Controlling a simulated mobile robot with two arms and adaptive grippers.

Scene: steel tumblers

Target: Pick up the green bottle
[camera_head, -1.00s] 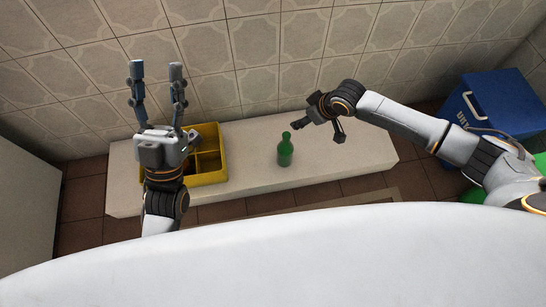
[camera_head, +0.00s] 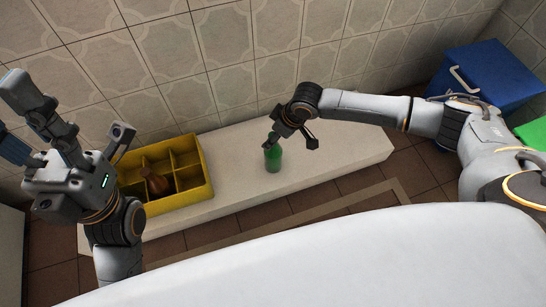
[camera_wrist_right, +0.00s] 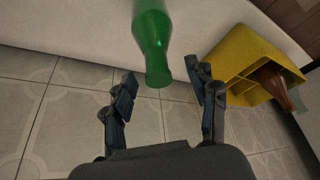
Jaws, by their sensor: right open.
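The green bottle (camera_head: 272,160) stands upright on the white bench (camera_head: 330,150); my right gripper hides part of its top in the head view. My right gripper (camera_head: 289,143) is open at the bottle's upper end. In the right wrist view the bottle (camera_wrist_right: 153,35) points its mouth toward the gripper (camera_wrist_right: 163,76), with the mouth end between the two spread fingertips. I see no finger clearly touching it. My left gripper (camera_head: 14,115) is open and empty at the far left, raised in front of the tiled wall, with its fingertips near the picture's edge.
A yellow crate (camera_head: 180,201) with several compartments stands on the bench left of the bottle and holds a brown bottle (camera_head: 155,182). It also shows in the right wrist view (camera_wrist_right: 238,60). A blue bin (camera_head: 495,75) stands at the right. The bench right of the green bottle is clear.

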